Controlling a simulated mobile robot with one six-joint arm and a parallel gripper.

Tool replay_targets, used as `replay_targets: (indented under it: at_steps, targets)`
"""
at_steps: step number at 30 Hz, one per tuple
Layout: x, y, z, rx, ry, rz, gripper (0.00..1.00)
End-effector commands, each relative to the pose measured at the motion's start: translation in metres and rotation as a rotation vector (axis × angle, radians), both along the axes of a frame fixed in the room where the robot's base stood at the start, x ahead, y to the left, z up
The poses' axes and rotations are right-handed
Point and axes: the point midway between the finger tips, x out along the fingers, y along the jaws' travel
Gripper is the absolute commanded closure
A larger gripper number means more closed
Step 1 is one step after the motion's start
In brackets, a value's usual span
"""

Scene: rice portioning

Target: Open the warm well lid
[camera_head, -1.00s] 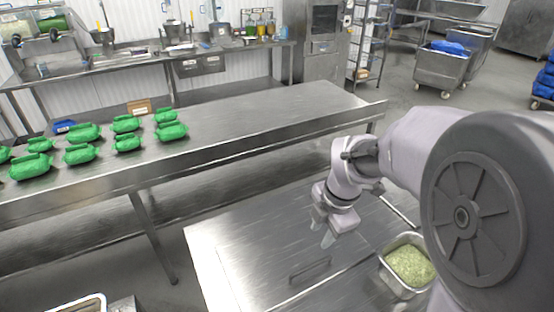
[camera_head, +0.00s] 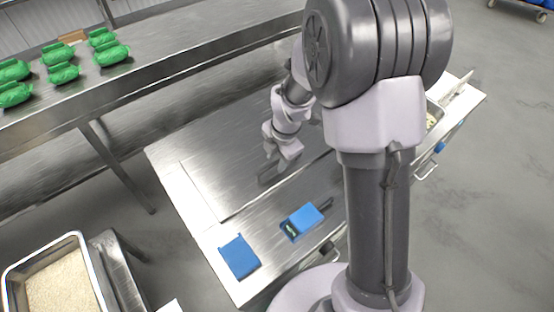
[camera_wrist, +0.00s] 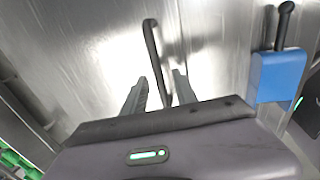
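The warm well lid (camera_head: 215,140) is a flat steel panel lying closed in the steel counter. Its dark bar handle (camera_head: 267,178) stands on it in the head view; in the wrist view the handle (camera_wrist: 153,48) runs down between my fingers. My gripper (camera_head: 278,154) is at the handle, tilted down over the lid. In the wrist view my gripper (camera_wrist: 160,82) has its two fingers apart on either side of the bar, with gaps visible. Contact with the handle cannot be made out.
A blue box with a dark handle (camera_head: 303,221) and a blue flat item (camera_head: 239,256) lie on the counter's front part. A pan of rice (camera_head: 56,283) stands at lower left. Several green packs (camera_head: 112,54) lie on the table behind.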

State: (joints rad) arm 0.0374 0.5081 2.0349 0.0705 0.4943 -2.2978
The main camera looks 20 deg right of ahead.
Motion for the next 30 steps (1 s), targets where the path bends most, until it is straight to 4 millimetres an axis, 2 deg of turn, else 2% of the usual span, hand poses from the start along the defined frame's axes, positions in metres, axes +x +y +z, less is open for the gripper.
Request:
replay_targets:
  at_steps: [5, 10, 30]
  targets:
    - [0.0001, 0.0000, 0.0005, 0.000, 0.000, 0.000, 0.66]
    - [0.0000, 0.0001, 0.0006, 0.000, 0.000, 0.000, 0.99]
    - [-0.0002, 0.0000, 0.0007, 0.000, 0.000, 0.000, 1.00]
